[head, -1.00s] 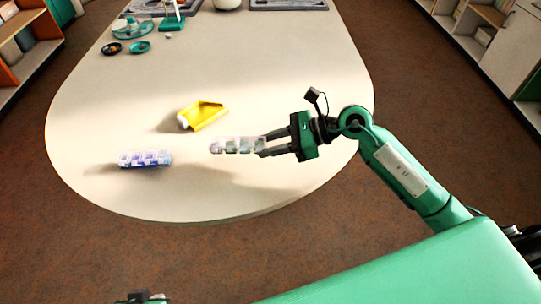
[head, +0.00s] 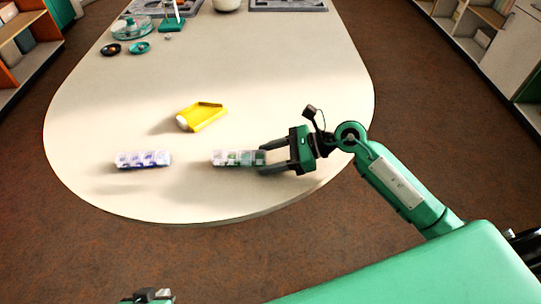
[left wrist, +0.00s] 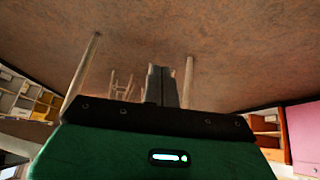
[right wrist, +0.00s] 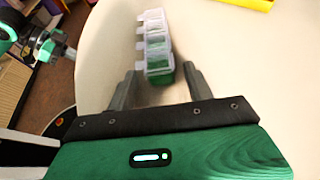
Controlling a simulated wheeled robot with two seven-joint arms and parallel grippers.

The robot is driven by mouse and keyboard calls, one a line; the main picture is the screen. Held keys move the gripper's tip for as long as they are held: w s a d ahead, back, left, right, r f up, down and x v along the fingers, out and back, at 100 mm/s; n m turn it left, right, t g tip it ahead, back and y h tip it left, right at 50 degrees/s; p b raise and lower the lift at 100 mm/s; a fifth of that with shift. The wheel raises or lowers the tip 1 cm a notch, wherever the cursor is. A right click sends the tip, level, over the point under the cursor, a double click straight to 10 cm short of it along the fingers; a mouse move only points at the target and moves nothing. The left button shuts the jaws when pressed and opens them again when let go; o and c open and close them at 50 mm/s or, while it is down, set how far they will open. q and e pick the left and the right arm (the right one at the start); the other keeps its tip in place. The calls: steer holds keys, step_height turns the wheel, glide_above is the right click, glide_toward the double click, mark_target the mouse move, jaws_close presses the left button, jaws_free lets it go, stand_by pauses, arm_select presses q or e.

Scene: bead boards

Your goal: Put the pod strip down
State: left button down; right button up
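A clear-lidded pod strip with green compartments (head: 238,158) lies flat on the table's near part. It also shows in the right wrist view (right wrist: 155,45), its near end between the fingertips. My right gripper (head: 264,158) is open at the strip's right end, with a visible gap from each finger to the strip. A second strip, with blue-violet compartments (head: 143,159), lies to the left on the table. My left gripper (left wrist: 162,75) has its fingers together and empty over the floor, away from the table.
A yellow scoop-like holder with a white end (head: 203,116) lies just behind the strips. Small dishes (head: 139,47), a clear round container (head: 132,28) and grey trays (head: 288,5) stand far back. The table's middle is clear; its rounded edge (head: 190,221) is near.

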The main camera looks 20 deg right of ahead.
steer(key=shift+r, duration=0.15)
steer(key=v, duration=1.1)
steer(key=shift+s+d, duration=0.15)
steer(key=shift+d, duration=0.2)
steer(key=shift+d+r, duration=0.1)
steer(key=shift+r, duration=0.05)
steer(key=shift+d, duration=0.1)
